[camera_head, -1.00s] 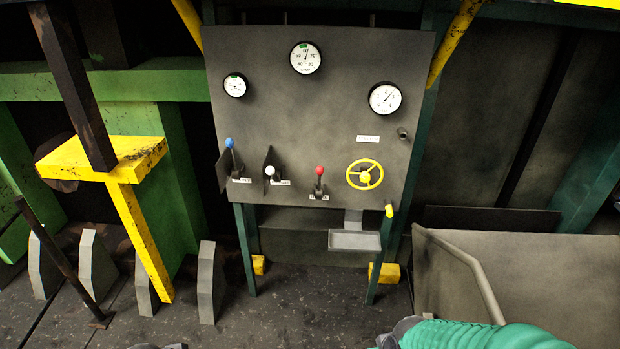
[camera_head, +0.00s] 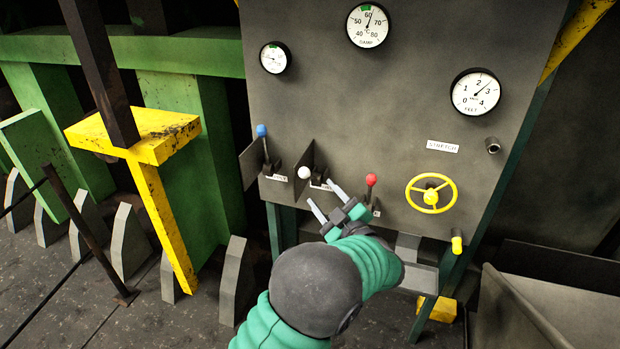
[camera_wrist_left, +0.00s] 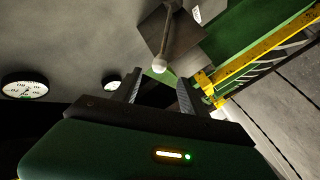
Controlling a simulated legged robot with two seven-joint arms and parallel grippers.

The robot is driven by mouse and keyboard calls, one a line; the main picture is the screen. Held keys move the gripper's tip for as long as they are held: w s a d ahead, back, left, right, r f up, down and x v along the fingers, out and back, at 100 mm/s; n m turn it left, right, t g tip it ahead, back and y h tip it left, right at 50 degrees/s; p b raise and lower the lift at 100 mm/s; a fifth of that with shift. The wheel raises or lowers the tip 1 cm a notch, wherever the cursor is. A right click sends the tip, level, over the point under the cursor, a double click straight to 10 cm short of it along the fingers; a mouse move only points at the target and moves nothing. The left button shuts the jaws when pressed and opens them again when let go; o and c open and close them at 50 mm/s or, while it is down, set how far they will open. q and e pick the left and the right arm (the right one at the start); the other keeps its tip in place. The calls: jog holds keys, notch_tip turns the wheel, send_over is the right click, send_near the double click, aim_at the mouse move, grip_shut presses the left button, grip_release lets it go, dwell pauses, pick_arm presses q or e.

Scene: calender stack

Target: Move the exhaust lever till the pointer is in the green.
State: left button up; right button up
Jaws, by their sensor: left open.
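A grey panel carries three levers, with a blue knob (camera_head: 261,130), a white knob (camera_head: 304,173) and a red knob (camera_head: 371,180). Their small labels are too blurred to tell which is the exhaust lever. My left gripper (camera_head: 329,202) is open and empty, its fingertips below and right of the white knob. In the left wrist view the white knob (camera_wrist_left: 159,65) appears between and beyond the open fingers (camera_wrist_left: 160,78), seemingly apart from them. The small left gauge (camera_head: 273,58) and the DAMP gauge (camera_head: 368,25) have green marks. My right gripper is not in view.
Dark plates stand beside the blue and white levers. A yellow post (camera_head: 160,215) and green frame (camera_head: 190,130) stand left.

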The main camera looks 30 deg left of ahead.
aim_at(307, 177)
pick_arm(q)
jog(key=x, duration=0.8)
jog(key=shift+w+p, duration=0.15)
jog(key=shift+p, duration=0.15)
jog(key=shift+a, duration=0.25)
jog(key=shift+r, duration=0.1)
jog(key=shift+c, duration=0.5)
grip_shut()
